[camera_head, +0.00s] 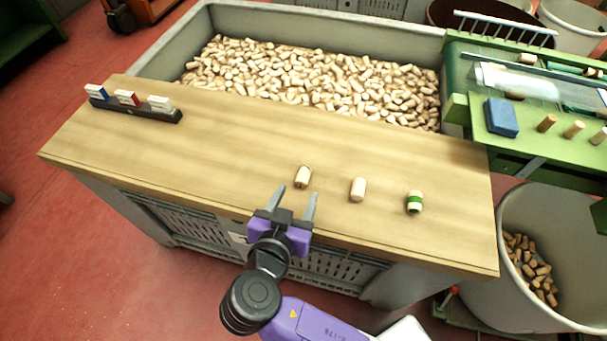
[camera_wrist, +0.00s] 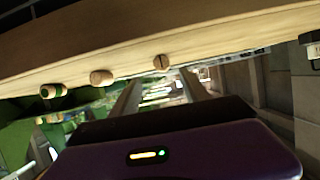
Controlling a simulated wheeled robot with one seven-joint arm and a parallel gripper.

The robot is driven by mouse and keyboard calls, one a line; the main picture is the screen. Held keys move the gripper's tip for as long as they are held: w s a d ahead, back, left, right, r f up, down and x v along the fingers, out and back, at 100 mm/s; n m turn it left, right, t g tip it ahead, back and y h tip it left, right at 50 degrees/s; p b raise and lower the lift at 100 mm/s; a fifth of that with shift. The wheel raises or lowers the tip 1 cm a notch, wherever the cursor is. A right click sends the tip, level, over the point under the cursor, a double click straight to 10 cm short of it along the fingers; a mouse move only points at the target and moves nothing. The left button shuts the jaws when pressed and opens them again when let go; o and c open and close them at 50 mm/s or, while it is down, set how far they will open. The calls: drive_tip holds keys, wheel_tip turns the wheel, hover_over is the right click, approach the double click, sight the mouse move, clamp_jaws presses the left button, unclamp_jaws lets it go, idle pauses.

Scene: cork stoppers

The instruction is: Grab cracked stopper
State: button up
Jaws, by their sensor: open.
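The cracked stopper (camera_head: 303,177) stands on the wooden board near its front edge, the leftmost of three stoppers there. In the wrist view it (camera_wrist: 161,62) shows a dark line across its end. A plain stopper (camera_head: 358,189) and a stopper with a green band (camera_head: 414,202) stand to its right; in the wrist view the plain one (camera_wrist: 101,77) and the banded one (camera_wrist: 54,90) are at left. My gripper (camera_head: 294,196) is open and empty at the board's front edge, just in front of the cracked stopper and apart from it.
The wooden board (camera_head: 240,150) lies across a grey bin (camera_head: 215,18) full of corks. A holder with small labelled blocks (camera_head: 130,102) sits at the board's far left. A green machine (camera_head: 470,110) and a pale barrel (camera_head: 520,200) are at right. The board's middle is clear.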

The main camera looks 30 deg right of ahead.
sight(301, 182)
drive_tip(key=shift+a+p+x, duration=0.2)
drive_tip(key=shift+p+x, duration=0.25)
drive_tip(key=shift+x, duration=3.1)
drive_tip(key=shift+w, duration=0.1)
clamp_jaws()
